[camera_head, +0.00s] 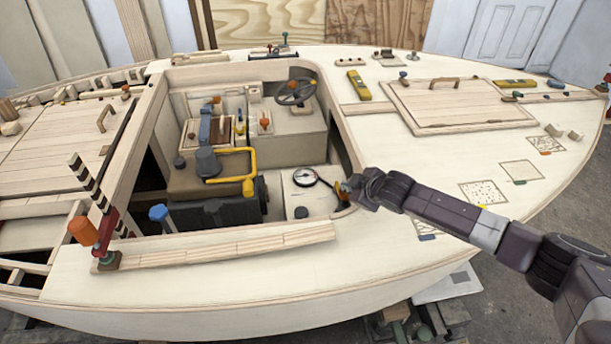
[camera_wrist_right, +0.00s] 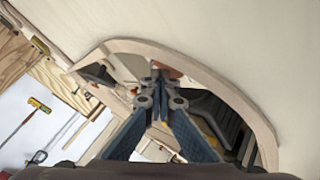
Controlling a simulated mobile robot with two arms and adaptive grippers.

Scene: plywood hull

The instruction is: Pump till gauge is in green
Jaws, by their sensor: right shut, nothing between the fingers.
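The round white-faced gauge (camera_head: 305,177) sits on a pale panel at the right side of the cockpit opening. Its needle and any green band are too small to read. A small orange part (camera_head: 340,190) is just right of the gauge, by the opening's edge, with a dark bar beside it. My right gripper (camera_head: 346,187) is at that edge, close to the orange part; I cannot tell whether they touch. In the right wrist view the fingers (camera_wrist_right: 161,98) are shut and empty, with a reddish-orange part (camera_wrist_right: 166,71) behind the tips. My left gripper is out of view.
The cockpit holds a yellow bent handle (camera_head: 250,165), a steering wheel (camera_head: 296,92) and an orange-topped lever (camera_head: 265,121).

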